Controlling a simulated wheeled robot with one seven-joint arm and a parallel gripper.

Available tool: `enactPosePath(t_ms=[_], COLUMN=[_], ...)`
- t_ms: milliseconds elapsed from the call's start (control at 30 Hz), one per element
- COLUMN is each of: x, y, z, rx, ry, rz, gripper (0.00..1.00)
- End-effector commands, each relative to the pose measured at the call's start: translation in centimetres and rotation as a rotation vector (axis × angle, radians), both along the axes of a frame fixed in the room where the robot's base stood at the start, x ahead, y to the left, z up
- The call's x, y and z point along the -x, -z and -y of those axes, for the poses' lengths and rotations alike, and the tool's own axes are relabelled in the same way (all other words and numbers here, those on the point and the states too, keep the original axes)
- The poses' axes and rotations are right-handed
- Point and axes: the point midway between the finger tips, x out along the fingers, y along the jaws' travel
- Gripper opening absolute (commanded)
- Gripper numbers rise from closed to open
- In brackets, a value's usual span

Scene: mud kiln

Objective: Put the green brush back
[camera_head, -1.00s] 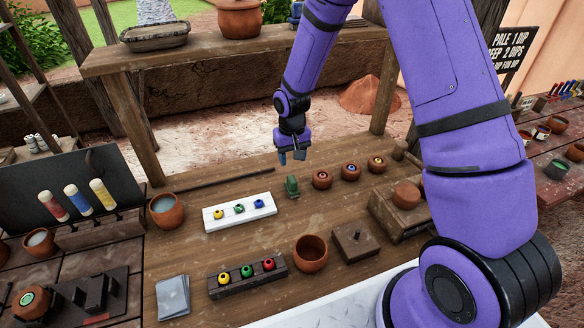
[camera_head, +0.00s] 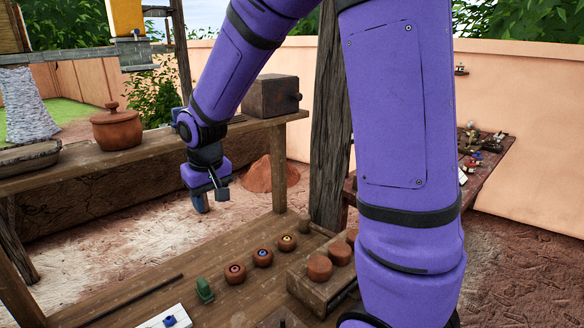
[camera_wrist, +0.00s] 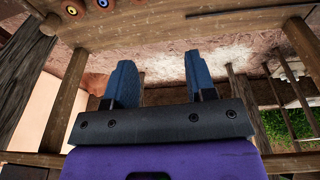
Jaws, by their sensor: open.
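I cannot make out a green brush for certain in either current view. A small green object (camera_head: 205,290) stands on the wooden bench (camera_head: 130,300), left of the row of pots; its exact kind is unclear. My gripper (camera_head: 211,200) hangs above the back of the bench, near the shelf, well clear of the green object. In the wrist view my gripper (camera_wrist: 158,88) has its two blue fingers apart with nothing between them.
Three small clay pots (camera_head: 262,257) with coloured centres stand on the bench. A wooden block (camera_head: 318,275) bears round clay pieces to their right. A lidded pot (camera_head: 117,127) and a dark box (camera_head: 272,96) stand on the shelf. A wooden post (camera_head: 330,130) rises behind my arm.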

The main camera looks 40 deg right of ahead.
Motion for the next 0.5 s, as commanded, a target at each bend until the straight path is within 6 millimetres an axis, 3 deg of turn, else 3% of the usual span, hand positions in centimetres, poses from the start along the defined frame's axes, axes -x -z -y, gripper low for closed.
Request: enactPosePath(t_ms=[33, 200, 500], x=[1.1, 5.1, 13.1], y=[-1.8, -6.2, -11.8], z=[0.3, 1.2, 2.4], rx=[0.001, 0.001, -0.007], ry=[0.002, 0.004, 0.004], rz=[0.024, 0.077, 0.172], gripper=[0.51, 0.51, 0.51])
